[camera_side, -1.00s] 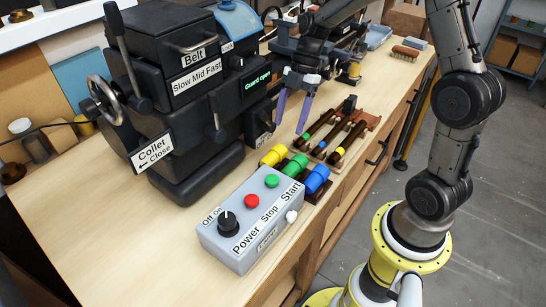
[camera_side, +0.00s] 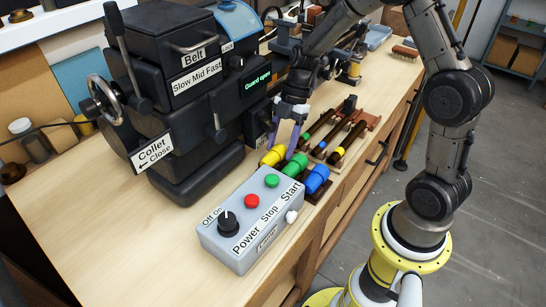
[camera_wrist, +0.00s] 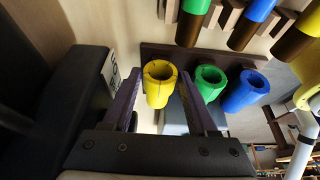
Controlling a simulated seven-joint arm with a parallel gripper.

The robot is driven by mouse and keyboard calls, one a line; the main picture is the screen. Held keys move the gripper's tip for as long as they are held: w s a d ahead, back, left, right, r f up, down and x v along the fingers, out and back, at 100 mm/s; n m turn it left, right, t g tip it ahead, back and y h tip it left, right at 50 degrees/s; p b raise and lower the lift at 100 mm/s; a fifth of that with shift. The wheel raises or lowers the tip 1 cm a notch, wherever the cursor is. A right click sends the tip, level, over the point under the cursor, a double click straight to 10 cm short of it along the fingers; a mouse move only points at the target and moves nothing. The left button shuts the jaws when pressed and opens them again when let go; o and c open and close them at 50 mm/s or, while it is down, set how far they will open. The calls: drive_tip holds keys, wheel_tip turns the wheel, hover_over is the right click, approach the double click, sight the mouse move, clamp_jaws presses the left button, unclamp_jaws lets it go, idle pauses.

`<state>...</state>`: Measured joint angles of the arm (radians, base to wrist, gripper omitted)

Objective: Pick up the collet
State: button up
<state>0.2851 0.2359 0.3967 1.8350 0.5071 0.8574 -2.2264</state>
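Three hollow collets stand in a row on a dark rack: a yellow collet (camera_side: 271,157), a green collet (camera_side: 294,165) and a blue collet (camera_side: 317,179). My gripper (camera_side: 286,143) is open and points down close above and just behind the yellow one in the side view. In the wrist view the yellow collet (camera_wrist: 158,88) lies between the two purple fingers of my gripper (camera_wrist: 158,92), with a gap on each side. The green collet (camera_wrist: 210,82) is just right of the right finger, and the blue collet (camera_wrist: 243,92) is beyond it.
A grey control box (camera_side: 252,222) stands in front of the collets. The black lathe (camera_side: 185,120) rises close on the left, its screen reading "Guard open". Dark rods with coloured bands (camera_side: 335,137) lie in a rack behind. The bench front left is clear.

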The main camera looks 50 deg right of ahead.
clamp_jaws()
drive_tip(key=shift+r, duration=0.15)
